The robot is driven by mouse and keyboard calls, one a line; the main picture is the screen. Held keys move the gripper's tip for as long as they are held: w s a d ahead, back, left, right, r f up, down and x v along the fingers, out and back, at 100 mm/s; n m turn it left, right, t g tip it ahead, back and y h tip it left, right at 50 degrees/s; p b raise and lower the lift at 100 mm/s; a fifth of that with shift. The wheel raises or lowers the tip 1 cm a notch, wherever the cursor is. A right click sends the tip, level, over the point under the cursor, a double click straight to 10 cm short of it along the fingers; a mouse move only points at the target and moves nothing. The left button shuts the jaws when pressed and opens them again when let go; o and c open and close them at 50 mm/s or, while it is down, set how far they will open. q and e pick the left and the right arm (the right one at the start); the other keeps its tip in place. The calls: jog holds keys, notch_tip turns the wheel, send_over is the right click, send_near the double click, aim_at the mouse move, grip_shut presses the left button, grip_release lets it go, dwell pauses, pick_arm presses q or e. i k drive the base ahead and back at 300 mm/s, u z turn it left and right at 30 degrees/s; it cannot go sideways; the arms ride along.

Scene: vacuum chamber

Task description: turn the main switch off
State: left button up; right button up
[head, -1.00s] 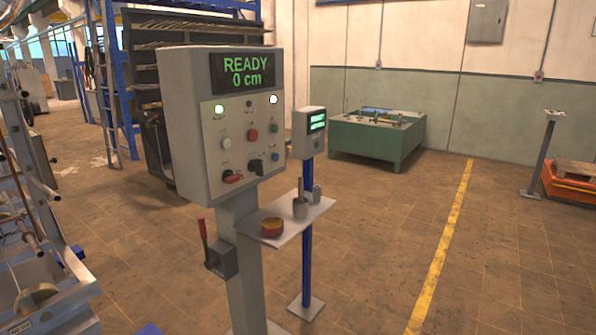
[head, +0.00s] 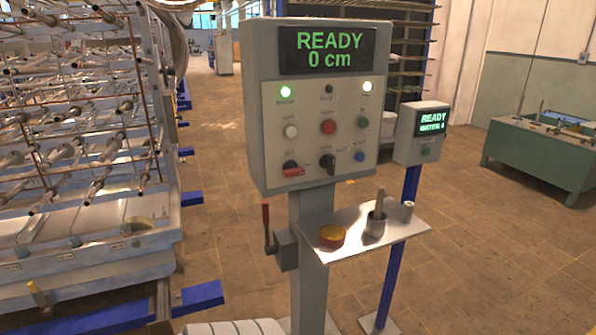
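The grey control box (head: 258,120) stands on a post in the middle of the head view, its front facing me. Its display (head: 328,50) reads "READY 0 cm". A rotary switch with a red handle (head: 293,170) sits at the panel's lower left; it looks like the main switch, but its label is too small to read. The red handle points roughly sideways, to the right. A black rotary switch (head: 327,162) is to its right. A green lamp (head: 286,92) and a white lamp (head: 367,88) are lit. Neither of my grippers is in view.
A lever with a red grip (head: 266,222) sticks out left of the post. A small shelf (head: 355,240) juts out below the box with a round tin and a cup. A smaller display box (head: 405,130) stands at right. A large rack (head: 80,130) fills the left.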

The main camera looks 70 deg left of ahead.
aim_at(291, 169)
jog(key=u, duration=0.65)
jog(key=i, duration=0.95)
jog(key=u, duration=1.05)
jog(key=i, duration=0.25)
jog(key=u, duration=0.15)
